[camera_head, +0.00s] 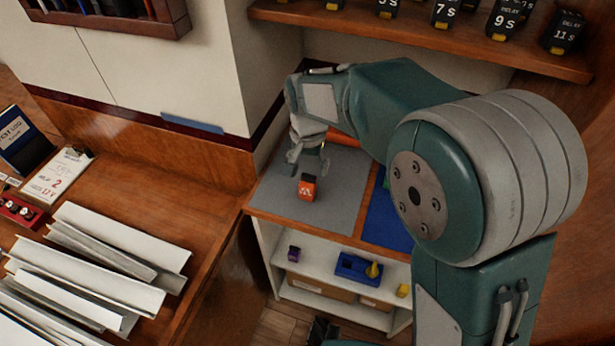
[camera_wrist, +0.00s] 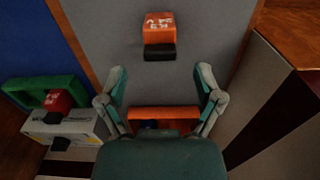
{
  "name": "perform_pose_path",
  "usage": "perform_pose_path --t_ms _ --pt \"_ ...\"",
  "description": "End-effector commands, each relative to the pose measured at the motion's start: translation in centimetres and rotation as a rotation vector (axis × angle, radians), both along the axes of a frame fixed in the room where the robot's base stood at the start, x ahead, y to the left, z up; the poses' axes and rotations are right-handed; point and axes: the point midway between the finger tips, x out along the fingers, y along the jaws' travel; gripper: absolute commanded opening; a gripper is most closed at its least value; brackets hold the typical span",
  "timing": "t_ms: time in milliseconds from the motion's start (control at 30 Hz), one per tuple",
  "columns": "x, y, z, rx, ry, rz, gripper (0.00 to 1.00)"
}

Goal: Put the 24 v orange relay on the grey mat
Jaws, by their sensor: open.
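An orange relay (camera_head: 307,187) with a black base rests on the grey mat (camera_head: 270,183), near its front edge. The wrist view shows the same orange relay (camera_wrist: 159,28) near the top, its white marking too small to read surely, lying on the grey mat (camera_wrist: 215,30). My gripper (camera_head: 308,150) is just above and behind the relay in the head view. In the wrist view my gripper (camera_wrist: 162,72) has its fingers spread wide, with nothing between the tips. The relay is apart from the fingers.
An orange tray (camera_wrist: 165,112) lies under the gripper at the back. A blue mat (camera_head: 388,222) adjoins the grey mat. A green tray (camera_wrist: 30,88) with a red block (camera_wrist: 58,101) is beside it. A shelf of black relays (camera_head: 445,12) hangs above; a lower shelf (camera_head: 320,263) is below.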

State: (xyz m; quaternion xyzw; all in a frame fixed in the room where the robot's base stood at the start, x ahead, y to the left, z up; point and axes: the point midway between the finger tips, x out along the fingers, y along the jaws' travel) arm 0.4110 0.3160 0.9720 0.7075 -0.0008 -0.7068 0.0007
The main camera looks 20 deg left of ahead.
Motion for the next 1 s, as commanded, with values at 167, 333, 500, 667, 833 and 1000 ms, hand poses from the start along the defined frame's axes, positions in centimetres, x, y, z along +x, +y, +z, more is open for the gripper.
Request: perform_pose_path --t_ms 167,333,500,667,833,1000 --pt "0.0 0.0 3.7 0.002 -0.002 0.000 0.85" --pt "0.0 0.0 5.7 0.000 -0.001 0.000 0.85" --pt "0.0 0.0 6.3 0.000 0.000 0.000 0.85" --pt "0.0 -0.1 6.4 0.001 -0.001 -0.001 0.85" --pt "0.0 -4.1 8.8 0.029 -0.040 -0.008 0.85" --pt "-1.2 -11.3 12.2 0.066 -0.119 -0.010 0.85"
